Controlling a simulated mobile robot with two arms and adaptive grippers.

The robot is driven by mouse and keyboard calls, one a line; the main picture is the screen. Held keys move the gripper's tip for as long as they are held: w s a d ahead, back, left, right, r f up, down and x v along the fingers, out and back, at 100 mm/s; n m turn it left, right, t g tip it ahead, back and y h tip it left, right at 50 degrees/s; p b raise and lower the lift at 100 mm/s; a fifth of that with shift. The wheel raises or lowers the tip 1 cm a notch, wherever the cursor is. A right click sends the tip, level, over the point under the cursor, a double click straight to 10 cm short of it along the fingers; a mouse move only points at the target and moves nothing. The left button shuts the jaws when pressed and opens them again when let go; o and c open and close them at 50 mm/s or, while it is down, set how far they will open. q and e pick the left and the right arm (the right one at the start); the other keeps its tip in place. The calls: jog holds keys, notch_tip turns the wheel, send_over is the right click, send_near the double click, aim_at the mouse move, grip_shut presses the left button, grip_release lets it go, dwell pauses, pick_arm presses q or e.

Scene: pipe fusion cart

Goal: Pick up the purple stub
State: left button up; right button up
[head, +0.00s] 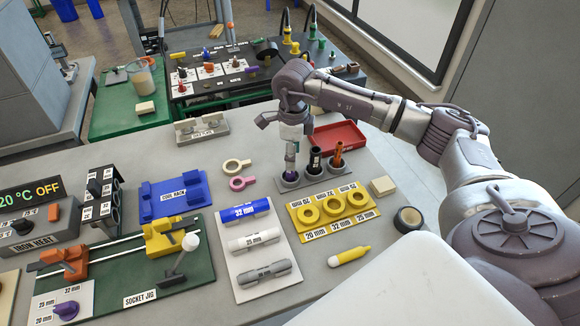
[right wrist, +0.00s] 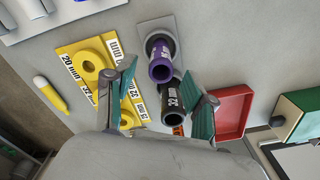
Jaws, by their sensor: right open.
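The purple stub (head: 290,163) stands upright in the left place of a grey stub holder (head: 317,181) in the head view. In the right wrist view the purple stub (right wrist: 160,66) shows beyond the fingertips, its hollow end facing the camera. I cannot tell how far down the fingers reach beside the stub. My left gripper is not in view.
A black 32 mm stub (head: 315,160) and an orange-brown stub (head: 338,155) stand close to the right in the same holder. A red tray (head: 340,135) lies behind. A yellow ring tray (head: 331,209) is in front. Bare tabletop lies left of the holder.

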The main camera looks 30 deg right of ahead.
jog(key=f+p, duration=0.1)
jog(key=f, duration=0.1)
jog(key=f+p, duration=0.1)
jog(key=f, duration=0.1)
jog(key=shift+w+a+f, duration=0.1)
jog(key=shift+a+f, duration=0.1)
jog(key=shift+f, duration=0.25)
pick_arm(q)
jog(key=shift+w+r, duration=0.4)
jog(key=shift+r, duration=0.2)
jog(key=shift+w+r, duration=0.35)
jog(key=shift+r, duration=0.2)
pick_arm(e)
jog(key=shift+c, duration=0.7)
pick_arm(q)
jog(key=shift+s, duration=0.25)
pick_arm(e)
jog(key=c, duration=0.8)
